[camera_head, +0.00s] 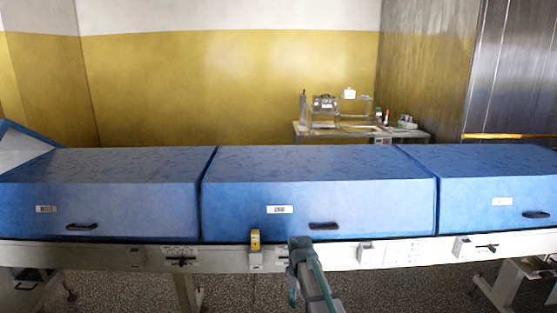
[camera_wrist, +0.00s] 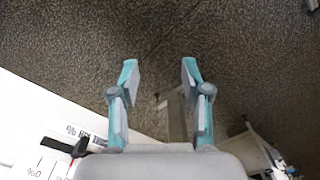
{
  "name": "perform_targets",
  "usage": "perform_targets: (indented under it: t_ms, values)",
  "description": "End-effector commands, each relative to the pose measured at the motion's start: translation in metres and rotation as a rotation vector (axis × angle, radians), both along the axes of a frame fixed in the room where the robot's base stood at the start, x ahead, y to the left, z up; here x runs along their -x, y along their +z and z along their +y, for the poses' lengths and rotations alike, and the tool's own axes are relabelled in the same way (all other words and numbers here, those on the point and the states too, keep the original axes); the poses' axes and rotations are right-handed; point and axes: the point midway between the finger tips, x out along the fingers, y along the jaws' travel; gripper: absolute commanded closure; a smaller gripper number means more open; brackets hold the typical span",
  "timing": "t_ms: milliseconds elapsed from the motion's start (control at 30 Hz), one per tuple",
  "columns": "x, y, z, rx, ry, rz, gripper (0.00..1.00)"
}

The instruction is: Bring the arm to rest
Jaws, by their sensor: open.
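My gripper (camera_wrist: 160,72) is open in the wrist view. Its two grey and teal fingers stand apart, with nothing between them, over the dark speckled floor (camera_wrist: 70,35). In the head view my arm (camera_head: 313,283) rises from the bottom edge, and its end lies in front of the white machine rail (camera_head: 215,257), below the middle blue cover (camera_head: 340,200). The fingers cannot be clearly made out there. I cannot tell whether the arm touches the rail.
Left (camera_head: 110,195) and right (camera_head: 495,195) blue covers flank the middle one, all closed. A yellow device (camera_head: 255,240) sits on the rail just left of my arm. In the wrist view, the white rail (camera_wrist: 30,110) with a black knob (camera_wrist: 80,147) is close at lower left.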

Motion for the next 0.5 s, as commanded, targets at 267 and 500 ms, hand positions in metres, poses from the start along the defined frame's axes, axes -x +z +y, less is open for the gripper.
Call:
perform_targets:
  t_ms: [267, 500]
  values:
    - [0.146, -0.091, -0.072, 0.000, -0.473, 0.002, 0.53]
    - [0.241, -0.126, -0.104, -0.001, -0.792, 0.001, 0.53]
